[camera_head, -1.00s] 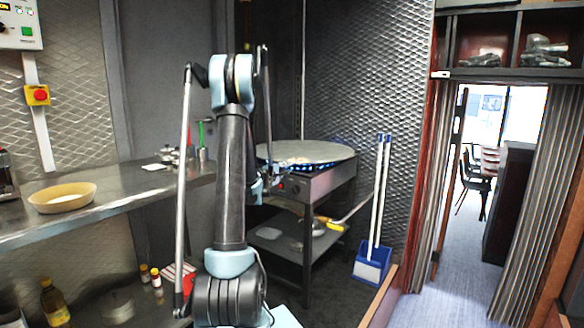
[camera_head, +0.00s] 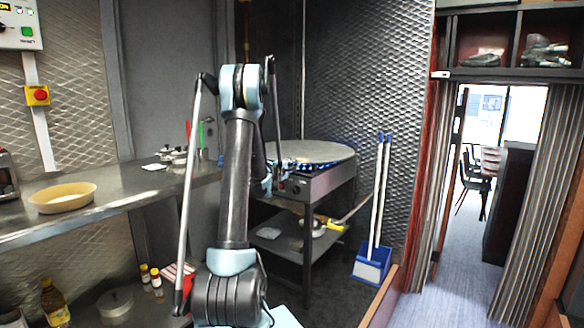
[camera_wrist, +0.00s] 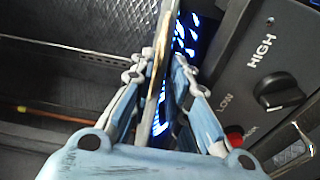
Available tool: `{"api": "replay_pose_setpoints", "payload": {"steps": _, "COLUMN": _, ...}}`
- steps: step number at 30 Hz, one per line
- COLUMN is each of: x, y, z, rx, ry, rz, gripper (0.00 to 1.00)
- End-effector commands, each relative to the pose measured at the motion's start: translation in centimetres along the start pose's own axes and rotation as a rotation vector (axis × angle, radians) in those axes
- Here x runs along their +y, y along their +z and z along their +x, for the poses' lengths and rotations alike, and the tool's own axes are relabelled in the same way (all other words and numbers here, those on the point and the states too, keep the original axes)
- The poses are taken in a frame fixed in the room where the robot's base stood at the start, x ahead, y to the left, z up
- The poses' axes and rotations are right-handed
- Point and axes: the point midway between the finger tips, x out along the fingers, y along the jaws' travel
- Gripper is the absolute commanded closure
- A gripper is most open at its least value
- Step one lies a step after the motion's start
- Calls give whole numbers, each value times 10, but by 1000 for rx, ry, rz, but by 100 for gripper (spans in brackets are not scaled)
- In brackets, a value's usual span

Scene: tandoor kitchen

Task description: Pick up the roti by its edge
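A round pale griddle plate (camera_head: 325,150) lies on the metal burner stand, with blue flames under its rim. I cannot make out the roti as a separate thing in either view. In the wrist view, a thin pale edge (camera_wrist: 156,85), seen edge-on, runs between my fingers; I cannot tell whether it is plate alone or includes roti. My gripper (camera_wrist: 163,58) is open around this edge. Its left fingertip is very near it, and a gap with blue flame shows on the right. In the head view my arm hides most of the gripper, at the plate's near left side.
The burner's control panel with a black knob (camera_wrist: 280,92) is close to the right of my fingers in the wrist view. A steel counter (camera_head: 120,195) with a tan bowl (camera_head: 62,197) stands at left. A blue dustpan (camera_head: 371,264) with long handles stands right of the stand.

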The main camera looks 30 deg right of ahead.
Motion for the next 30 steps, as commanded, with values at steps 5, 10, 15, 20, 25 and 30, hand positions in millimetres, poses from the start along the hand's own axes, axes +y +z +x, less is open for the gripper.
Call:
{"api": "replay_pose_setpoints", "payload": {"steps": 5, "x": 0, "y": 0, "z": 0, "rx": 0, "ry": 0, "rz": 0, "gripper": 89}}
{"api": "replay_pose_setpoints", "payload": {"steps": 10, "x": 0, "y": 0, "z": 0, "rx": 0, "ry": 0, "rz": 0, "gripper": 100}}
{"api": "replay_pose_setpoints", "payload": {"steps": 15, "x": 0, "y": 0, "z": 0, "rx": 0, "ry": 0, "rz": 0, "gripper": 100}}
{"api": "replay_pose_setpoints", "payload": {"steps": 20, "x": 11, "y": 0, "z": -1, "rx": 1, "ry": 0, "rz": 0, "gripper": 100}}
{"api": "replay_pose_setpoints", "payload": {"steps": 25, "x": 25, "y": 0, "z": -1, "rx": 0, "ry": 0, "rz": 0, "gripper": 100}}
{"api": "replay_pose_setpoints", "payload": {"steps": 30, "x": 25, "y": 0, "z": 0, "rx": 0, "ry": 0, "rz": 0, "gripper": 100}}
